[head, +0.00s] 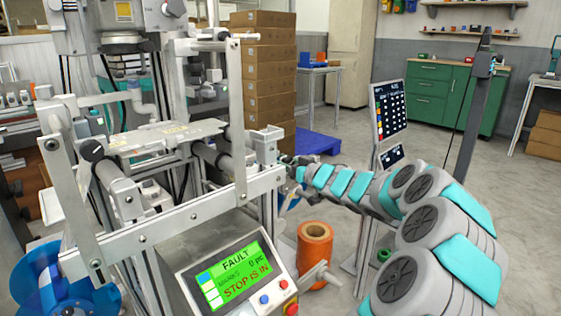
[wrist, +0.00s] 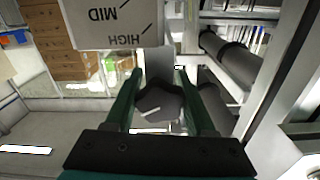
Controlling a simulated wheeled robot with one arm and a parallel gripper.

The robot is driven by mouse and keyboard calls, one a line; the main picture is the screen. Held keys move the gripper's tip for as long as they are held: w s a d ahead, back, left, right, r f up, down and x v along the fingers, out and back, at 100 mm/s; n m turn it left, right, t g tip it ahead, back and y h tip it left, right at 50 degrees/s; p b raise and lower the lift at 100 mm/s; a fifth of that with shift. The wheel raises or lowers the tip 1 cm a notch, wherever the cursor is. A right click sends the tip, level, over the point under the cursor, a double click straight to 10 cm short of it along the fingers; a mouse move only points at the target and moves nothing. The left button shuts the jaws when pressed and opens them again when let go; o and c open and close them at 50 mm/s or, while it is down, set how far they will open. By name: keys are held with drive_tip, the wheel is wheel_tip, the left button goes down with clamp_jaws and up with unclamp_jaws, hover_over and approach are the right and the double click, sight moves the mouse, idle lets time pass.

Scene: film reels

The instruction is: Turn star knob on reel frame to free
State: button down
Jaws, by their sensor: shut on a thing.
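The dark star knob (wrist: 158,104) sits between the two green fingers of my gripper (wrist: 160,84) in the wrist view. The fingers are shut on its sides. A pale pointer line shows on the knob's face. Past the knob is a light label plate (wrist: 105,22) with the words MID and HIGH, upside down in this view, each with a tick line. No word for free can be read. In the head view my arm reaches in from the right to the reel frame (head: 190,213); the knob and fingertips are hidden there.
A control panel (head: 236,272) shows FAULT and STOP IS IN on a green screen. An orange reel (head: 314,242) stands below my arm. A sign board on a stand (head: 390,110) is behind the arm. Dark rollers (wrist: 228,55) lie right of the knob.

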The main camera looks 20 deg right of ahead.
drive_tip(key=shift+n+b, duration=1.5)
drive_tip(key=shift+n, duration=0.8)
drive_tip(key=shift+c, duration=1.2)
unclamp_jaws()
drive_tip(key=shift+s, duration=0.1)
drive_tip(key=v, duration=0.7)
drive_tip(key=shift+s+d, duration=0.15)
drive_tip(key=shift+s, duration=0.15)
